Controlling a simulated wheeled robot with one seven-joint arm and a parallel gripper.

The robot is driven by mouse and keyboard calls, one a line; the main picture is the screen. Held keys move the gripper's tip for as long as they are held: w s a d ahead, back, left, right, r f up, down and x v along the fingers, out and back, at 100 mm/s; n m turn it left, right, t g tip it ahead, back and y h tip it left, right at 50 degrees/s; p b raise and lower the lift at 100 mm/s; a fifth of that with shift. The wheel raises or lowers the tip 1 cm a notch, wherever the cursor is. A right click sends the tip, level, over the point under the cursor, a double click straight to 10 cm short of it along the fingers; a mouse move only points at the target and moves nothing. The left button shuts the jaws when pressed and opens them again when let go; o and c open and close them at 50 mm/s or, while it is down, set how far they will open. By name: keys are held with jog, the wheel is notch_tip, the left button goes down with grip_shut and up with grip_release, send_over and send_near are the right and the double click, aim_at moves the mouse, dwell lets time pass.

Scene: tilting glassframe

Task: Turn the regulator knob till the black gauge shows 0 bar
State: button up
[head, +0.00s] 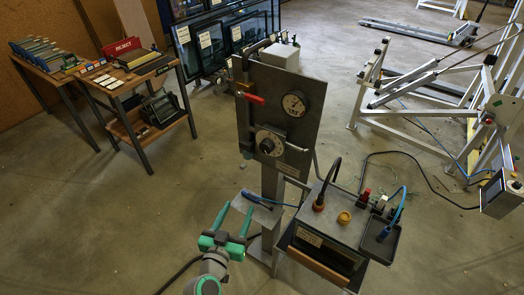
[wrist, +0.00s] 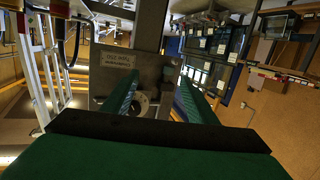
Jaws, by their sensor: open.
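A grey upright panel (head: 305,80) stands in the middle of the head view. A round gauge (head: 294,104) with a pale face and dark rim sits at its upper right; its reading is too small to tell. Below it is a dark regulator knob (head: 267,146) in a round scale plate. My gripper (head: 236,214) is open and empty, below and left of the knob and apart from it.
A red-handled lever (head: 252,98) is on the panel's left. A box with a black cable and yellow knob (head: 344,218) stands right of the post, beside a dark tray (head: 382,242). White frames fill the right; a bench (head: 140,75) stands at left. The left floor is free.

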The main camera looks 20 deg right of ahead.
aim_at(264, 148)
jog(key=w+d+r+m+g+h, duration=0.1)
jog(key=w+r+m+g+h, duration=0.2)
jog(key=r, duration=0.4)
jog(key=w+d+r+m+h, duration=0.1)
jog(key=d+r+m+h, duration=0.15)
jog(key=r+m, duration=0.35)
jog(key=shift+n+h, duration=0.25)
jog(key=shift+n, duration=0.25)
jog(key=x, duration=1)
jog(key=shift+w+r, duration=0.3)
jog(key=shift+r, duration=0.05)
jog(key=shift+a, duration=0.1)
jog(key=c, duration=1.1)
